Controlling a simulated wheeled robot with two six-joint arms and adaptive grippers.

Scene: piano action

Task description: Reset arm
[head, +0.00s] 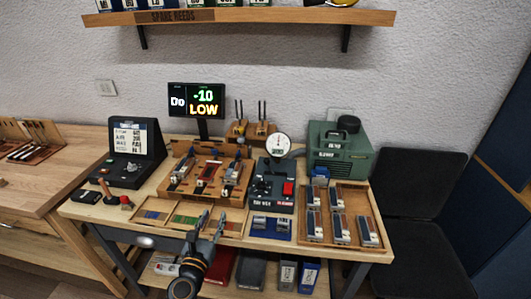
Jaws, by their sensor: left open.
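My left gripper (212,221) is open, with its two fingers apart and pointing away from me. It appears over the front edge of the workbench (335,249), in front of the shallow tray with coloured strips (186,217). Nothing shows between its fingers. The wooden stand with several metal-and-wood pieces (206,174) is beyond it. My right gripper is not in view.
A display reading "-10 LOW" (205,100) stands at the back. A dial-gauge device (272,186), a green machine (340,150) and a wooden tray of several blocks (340,216) stand right. A black console (133,153) stands left. A shelf (240,16) hangs above.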

